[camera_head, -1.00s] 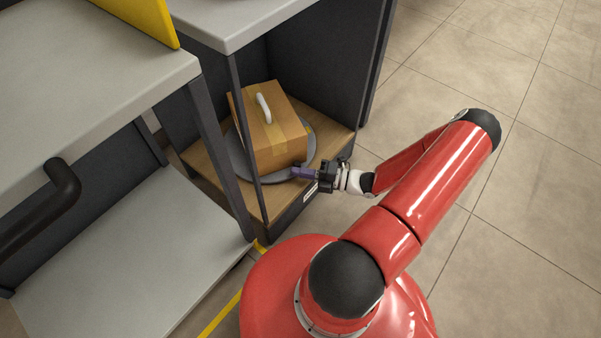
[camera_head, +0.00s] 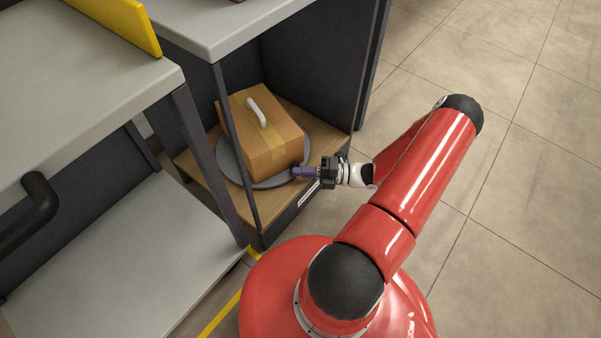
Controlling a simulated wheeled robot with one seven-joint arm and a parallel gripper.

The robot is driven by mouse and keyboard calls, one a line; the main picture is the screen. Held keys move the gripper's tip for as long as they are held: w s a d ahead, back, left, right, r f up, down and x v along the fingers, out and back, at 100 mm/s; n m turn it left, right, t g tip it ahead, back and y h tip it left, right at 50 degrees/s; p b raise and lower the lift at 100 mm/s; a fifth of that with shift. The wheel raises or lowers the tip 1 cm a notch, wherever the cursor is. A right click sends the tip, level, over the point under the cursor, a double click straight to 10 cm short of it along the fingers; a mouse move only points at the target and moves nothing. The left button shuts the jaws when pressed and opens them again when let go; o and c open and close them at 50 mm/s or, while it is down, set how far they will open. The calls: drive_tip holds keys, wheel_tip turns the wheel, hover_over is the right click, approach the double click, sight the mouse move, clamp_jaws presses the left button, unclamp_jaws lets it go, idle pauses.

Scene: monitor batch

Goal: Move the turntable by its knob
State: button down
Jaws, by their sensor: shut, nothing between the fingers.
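The turntable (camera_head: 233,168) is a round grey disc on the wooden lower shelf of a dark cabinet. A brown cardboard box (camera_head: 266,146) with a white handle on top sits on it and covers most of it. My gripper (camera_head: 295,172) reaches in from the right, with its purple fingers shut and empty at the turntable's right rim. I cannot tell whether the fingertips touch the rim. I cannot make out the knob; it may be hidden by the box or the gripper.
A thin dark post (camera_head: 236,150) stands in front of the shelf on the left. The cabinet's grey top (camera_head: 215,30) overhangs the shelf. A grey workbench (camera_head: 80,95) fills the left. The tiled floor (camera_head: 530,190) on the right is clear.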

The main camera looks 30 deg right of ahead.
sight(304, 157)
drive_tip(key=shift+w+d, duration=0.35)
drive_tip(key=shift+d, duration=0.5)
drive_tip(key=shift+w+d, duration=0.35)
drive_tip(key=shift+d, duration=0.45)
drive_tip(key=shift+w+d, duration=0.4)
drive_tip(key=shift+d, duration=0.2)
drive_tip(key=shift+w+d, duration=0.35)
drive_tip(key=shift+d, duration=0.2)
